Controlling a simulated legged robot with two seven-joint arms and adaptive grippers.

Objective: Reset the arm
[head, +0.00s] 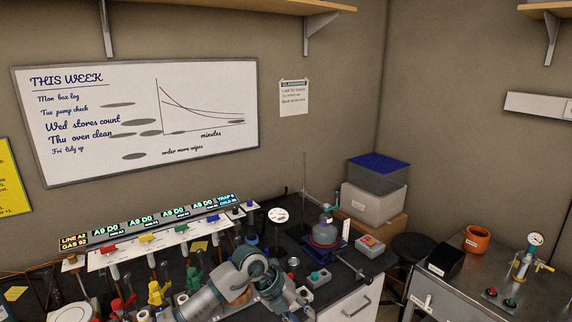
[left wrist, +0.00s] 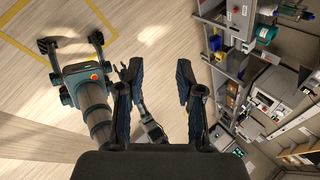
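In the left wrist view my left gripper (left wrist: 159,80) is open. Its two dark fingers stand apart and a bare wooden floor (left wrist: 165,30) shows between their tips. Nothing is held between them.
A dark bench carries a row of labelled valves and a round flask stand (head: 323,232). A grey side table (head: 463,293) at right holds an orange pot (head: 477,239) and a gauge (head: 535,239). A whiteboard (head: 215,85) hangs behind.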

